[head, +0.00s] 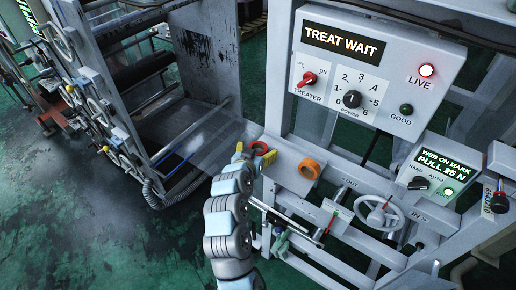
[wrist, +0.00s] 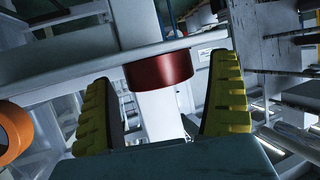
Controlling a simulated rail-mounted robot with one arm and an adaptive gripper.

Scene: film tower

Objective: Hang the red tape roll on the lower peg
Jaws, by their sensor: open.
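The red tape roll (head: 259,147) is at the left end of a pale grey panel in the head view. In the wrist view the dark red roll (wrist: 160,68) lies ahead, between my two yellow ribbed fingers, against a grey bar. My gripper (head: 255,153) is open around the roll's sides; it also shows in the wrist view (wrist: 163,85), with a visible gap between each finger and the roll. I cannot tell whether a peg holds the roll. I cannot make out the lower peg in either view.
An orange tape roll (head: 309,169) is on the same panel to the right; it also shows at the wrist view's left edge (wrist: 12,133). A handwheel (head: 381,215) and rails lie right of my arm. The control box (head: 378,65) stands above. A clear sheet (head: 208,140) spans to the left.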

